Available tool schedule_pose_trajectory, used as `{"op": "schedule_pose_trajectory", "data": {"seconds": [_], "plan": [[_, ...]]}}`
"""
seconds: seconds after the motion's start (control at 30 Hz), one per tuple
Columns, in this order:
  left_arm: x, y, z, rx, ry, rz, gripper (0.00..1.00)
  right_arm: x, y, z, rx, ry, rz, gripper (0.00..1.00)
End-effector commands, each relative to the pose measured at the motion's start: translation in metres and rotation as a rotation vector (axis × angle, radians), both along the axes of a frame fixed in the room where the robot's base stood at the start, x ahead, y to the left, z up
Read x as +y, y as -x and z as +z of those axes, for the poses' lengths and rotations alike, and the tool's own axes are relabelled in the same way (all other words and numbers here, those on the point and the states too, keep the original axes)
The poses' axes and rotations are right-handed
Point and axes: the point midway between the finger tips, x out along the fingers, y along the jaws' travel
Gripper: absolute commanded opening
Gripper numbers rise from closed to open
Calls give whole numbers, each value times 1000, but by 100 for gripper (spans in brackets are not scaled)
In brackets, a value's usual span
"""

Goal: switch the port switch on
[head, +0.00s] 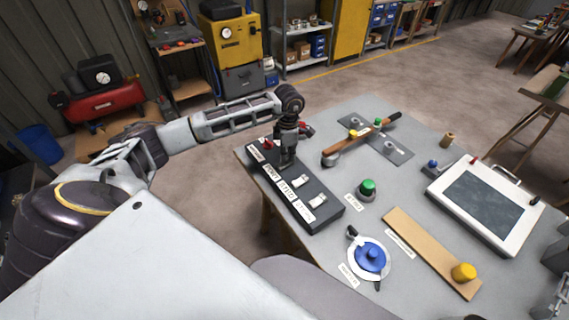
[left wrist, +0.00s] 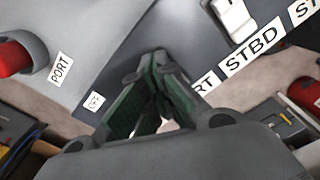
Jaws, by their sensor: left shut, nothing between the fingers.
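The dark switch box (head: 325,214) lies along the near left edge of the table, with white labels along its front edge. Two white rocker switches (head: 300,181) show on it; one also shows in the left wrist view (left wrist: 232,14) above the STBD label (left wrist: 253,47). My left gripper (head: 285,162) is shut and empty, pointing down over the box's far end. In the left wrist view its fingertips (left wrist: 158,62) partly cover a label ending in RT (left wrist: 205,83). The port switch itself is not visible there. Whether the fingers touch anything is unclear.
A red knob (left wrist: 14,58) with a PORT label stands left of the fingers, near an OFF label (left wrist: 95,101). A green button (head: 368,186), a blue-knobbed dial (head: 372,254), a wooden board (head: 425,248) and a framed screen (head: 483,204) occupy the table to the right.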

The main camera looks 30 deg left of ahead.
Motion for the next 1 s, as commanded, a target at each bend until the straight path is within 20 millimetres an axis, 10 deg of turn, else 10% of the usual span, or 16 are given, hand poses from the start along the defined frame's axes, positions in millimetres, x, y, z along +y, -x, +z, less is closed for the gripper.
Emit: {"op": "schedule_pose_trajectory", "data": {"seconds": [1.0], "plan": [[0,0,-10,1,0,0,0,0,2,-7,1,0,0,81]]}}
